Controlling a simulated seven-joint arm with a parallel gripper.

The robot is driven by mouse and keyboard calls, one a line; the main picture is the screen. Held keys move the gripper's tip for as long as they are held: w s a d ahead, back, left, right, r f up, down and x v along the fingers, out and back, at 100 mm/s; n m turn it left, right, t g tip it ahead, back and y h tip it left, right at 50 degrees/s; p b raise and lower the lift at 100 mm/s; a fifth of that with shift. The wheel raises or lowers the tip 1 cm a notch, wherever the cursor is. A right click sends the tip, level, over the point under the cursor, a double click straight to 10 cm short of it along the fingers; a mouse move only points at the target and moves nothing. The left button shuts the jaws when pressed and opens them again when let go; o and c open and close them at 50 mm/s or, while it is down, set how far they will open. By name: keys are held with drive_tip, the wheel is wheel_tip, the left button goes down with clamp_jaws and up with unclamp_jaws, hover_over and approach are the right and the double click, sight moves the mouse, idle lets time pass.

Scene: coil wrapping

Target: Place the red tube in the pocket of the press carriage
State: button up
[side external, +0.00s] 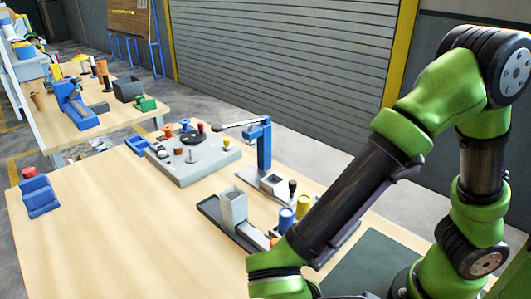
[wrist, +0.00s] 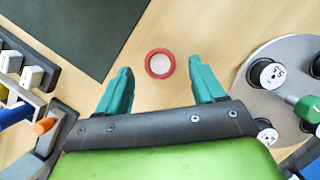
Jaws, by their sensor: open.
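The red tube (wrist: 160,63) shows in the wrist view as a red ring around a pale centre, seen end-on. My gripper (wrist: 161,71) has its two teal fingers spread wide, with the ring between their tips in the picture and a gap on both sides. I cannot tell how far below the tips the tube is. In the side view my gripper is out of frame and I cannot make out this tube. A blue press column (side external: 264,150) stands mid-table there, with a grey block with a square opening (side external: 275,186) at its foot, which looks like the carriage.
In the wrist view a dark mat (wrist: 75,30) lies upper left, a round grey plate with white spools (wrist: 270,73) right, and blue and orange parts (wrist: 44,126) left. In the side view a grey box (side external: 233,206) and blue and yellow cylinders (side external: 286,220) stand near my arm.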

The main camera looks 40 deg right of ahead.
drive_tip(key=v, duration=0.6)
drive_tip(key=w+d+r+m+t+y, duration=0.3)
drive_tip(key=w+d+r+m+y, duration=0.1)
drive_tip(key=w+d, duration=0.4)
drive_tip(key=shift+d+r+m, duration=0.65)
drive_tip(key=shift+r+m, duration=0.25)
drive_tip(key=w+d+r+m+t, duration=0.1)
drive_tip(key=d+m+t, duration=0.1)
drive_tip(key=d, duration=0.2)
drive_tip(key=d+r+m+t, duration=0.2)
drive_tip(key=d, duration=0.2)
drive_tip(key=w+d+r+m+t+y, duration=0.1)
drive_tip(key=d+r+m+t, duration=0.1)
drive_tip(key=d, duration=0.2)
drive_tip(key=shift+w+d+m+t, duration=0.25)
drive_tip(key=shift+w+m+t, duration=0.15)
drive_tip(key=shift+d+r+m+t, duration=0.2)
drive_tip(key=shift+d+m+t, duration=0.1)
drive_tip(key=shift+d, duration=0.05)
